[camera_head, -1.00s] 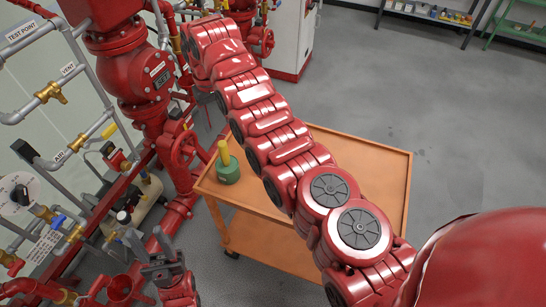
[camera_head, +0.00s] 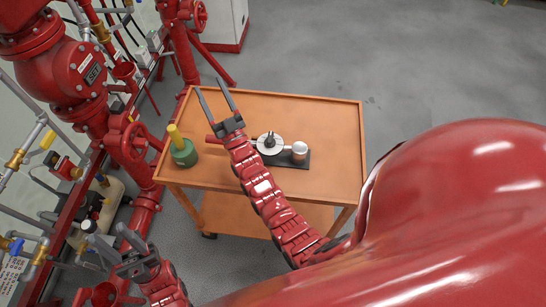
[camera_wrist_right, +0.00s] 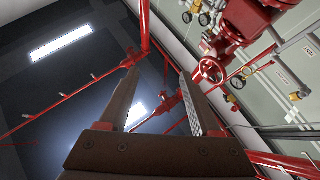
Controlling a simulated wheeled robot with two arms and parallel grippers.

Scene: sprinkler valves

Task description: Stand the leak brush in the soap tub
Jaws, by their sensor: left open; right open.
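The green soap tub (camera_head: 184,155) stands at the left side of the orange cart's top. The leak brush, seen as a yellow handle (camera_head: 174,134), stands upright in the tub, tilted slightly; its lower end is hidden inside. My right gripper (camera_head: 209,86) is open and empty, above the cart to the right of the tub and apart from it. In the right wrist view, its two fingers (camera_wrist_right: 160,85) are spread with nothing between them. My left gripper (camera_head: 104,232) is open and empty at the lower left, off the cart.
The orange cart (camera_head: 320,113) also holds a dark base plate (camera_head: 289,160) with a round white disc, a small cylinder and a red handle, partly beside my right arm. Red pipes and a red handwheel (camera_head: 127,140) rise close to the cart's left edge. The cart's right part is clear.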

